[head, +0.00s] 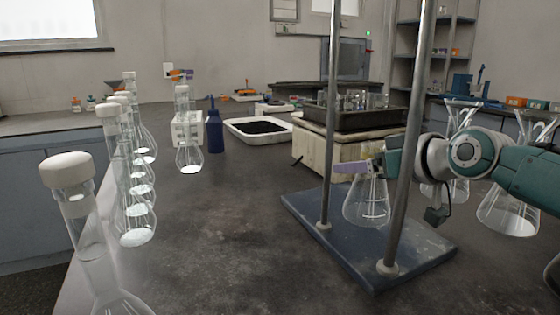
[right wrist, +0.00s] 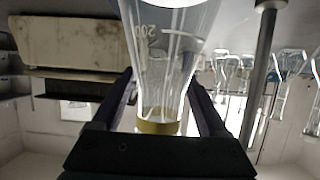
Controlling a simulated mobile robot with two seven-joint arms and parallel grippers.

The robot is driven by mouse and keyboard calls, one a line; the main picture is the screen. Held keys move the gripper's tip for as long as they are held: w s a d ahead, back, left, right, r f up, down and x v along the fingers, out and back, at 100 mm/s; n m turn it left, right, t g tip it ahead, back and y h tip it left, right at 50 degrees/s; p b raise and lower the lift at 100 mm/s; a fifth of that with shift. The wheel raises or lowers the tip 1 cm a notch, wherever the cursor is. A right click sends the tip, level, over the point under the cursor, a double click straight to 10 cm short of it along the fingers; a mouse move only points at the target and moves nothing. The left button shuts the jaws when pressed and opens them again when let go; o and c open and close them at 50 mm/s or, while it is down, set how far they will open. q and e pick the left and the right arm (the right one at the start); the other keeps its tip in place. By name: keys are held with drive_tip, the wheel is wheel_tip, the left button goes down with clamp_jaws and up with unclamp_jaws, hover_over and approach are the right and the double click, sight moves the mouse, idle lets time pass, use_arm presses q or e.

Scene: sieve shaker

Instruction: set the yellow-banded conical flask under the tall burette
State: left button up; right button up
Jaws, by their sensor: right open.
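The yellow-banded conical flask (head: 367,205) is clear glass and upright, at the blue stand base (head: 335,235) between two metal rods in the head view. Its bottom appears at the plate, but I cannot tell whether it touches. In the right wrist view the flask (right wrist: 165,60) fills the middle, with its yellow band (right wrist: 158,126) near the palm. My right gripper (right wrist: 160,80) is open, one finger on each side of the flask's neck. In the head view my right gripper (head: 353,167) reaches in from the right, behind the front rod. The burette itself cannot be made out. My left gripper is out of view.
Two upright rods, left (head: 329,120) and right (head: 408,150), stand close to my right gripper. Several capped glass flasks line the left bench edge, one in front (head: 80,215). More conical flasks (head: 510,210) stand at the right. The middle of the bench is clear.

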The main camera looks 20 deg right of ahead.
drive_tip(key=shift+r, duration=0.25)
drive_tip(key=p+v, duration=0.5)
drive_tip(key=v, duration=0.7)
